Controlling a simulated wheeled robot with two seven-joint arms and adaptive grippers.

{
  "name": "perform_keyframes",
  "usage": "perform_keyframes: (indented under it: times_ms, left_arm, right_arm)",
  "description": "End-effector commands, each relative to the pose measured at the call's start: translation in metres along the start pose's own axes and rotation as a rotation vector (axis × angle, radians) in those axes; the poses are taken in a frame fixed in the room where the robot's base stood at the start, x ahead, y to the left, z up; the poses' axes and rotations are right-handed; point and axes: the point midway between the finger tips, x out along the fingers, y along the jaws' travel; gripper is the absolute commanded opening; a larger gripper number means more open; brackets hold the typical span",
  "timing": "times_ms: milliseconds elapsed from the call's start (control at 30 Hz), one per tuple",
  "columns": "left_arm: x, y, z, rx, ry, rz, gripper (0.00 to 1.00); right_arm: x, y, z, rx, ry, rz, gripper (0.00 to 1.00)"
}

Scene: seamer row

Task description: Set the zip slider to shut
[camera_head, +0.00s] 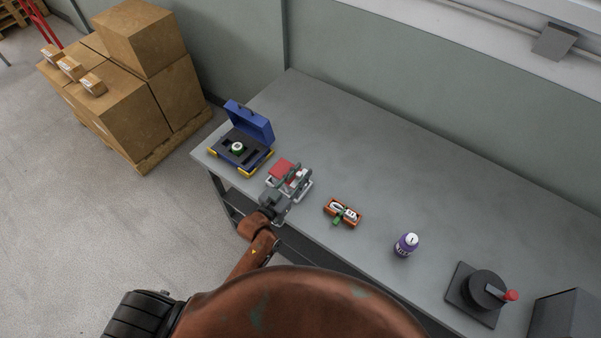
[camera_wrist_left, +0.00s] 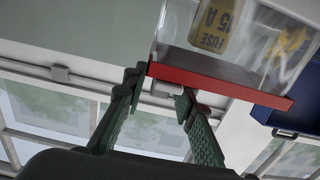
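A clear bag (camera_wrist_left: 250,45) with a yellow fuse label inside shows at the upper right of the left wrist view. A red zip strip (camera_wrist_left: 225,85) runs along its edge. A small white slider (camera_wrist_left: 166,88) sits near the strip's left end. My left gripper (camera_wrist_left: 161,92) has its dark green fingers apart, one on each side of the slider; contact is not clear. In the head view my left gripper (camera_head: 300,180) is over the bench beside a red piece (camera_head: 281,168) and partly hides the bag. My right gripper is not in view.
On the grey bench (camera_head: 400,165), an open blue case (camera_head: 249,122) stands to the left. An orange tray (camera_head: 343,212), a purple bottle (camera_head: 405,245) and a dark base with a red-tipped lever (camera_head: 481,291) stand to the right. The back of the bench is clear.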

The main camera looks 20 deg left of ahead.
Motion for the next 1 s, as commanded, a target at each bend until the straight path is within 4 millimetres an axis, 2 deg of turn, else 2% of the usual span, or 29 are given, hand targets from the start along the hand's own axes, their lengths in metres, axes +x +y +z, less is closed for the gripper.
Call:
perform_keyframes:
  times_ms: [333,467,567,800,1000]
  left_arm:
    - [-0.001,0.0,0.0,0.0,0.0,0.0,0.32]
    - [-0.01,-0.001,0.001,0.0,-0.002,-0.001,0.32]
    - [-0.026,0.0,0.002,0.0,-0.003,0.0,0.32]
    - [-0.077,0.0,0.002,0.001,-0.004,-0.001,0.32]
    - [-0.108,0.0,0.001,0.001,-0.002,0.0,0.32]
  right_arm:
    - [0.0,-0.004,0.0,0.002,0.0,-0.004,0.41]
    - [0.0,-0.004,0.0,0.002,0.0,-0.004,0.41]
    - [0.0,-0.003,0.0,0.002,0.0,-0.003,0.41]
    - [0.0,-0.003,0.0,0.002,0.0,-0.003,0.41]
    - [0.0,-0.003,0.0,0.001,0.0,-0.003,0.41]
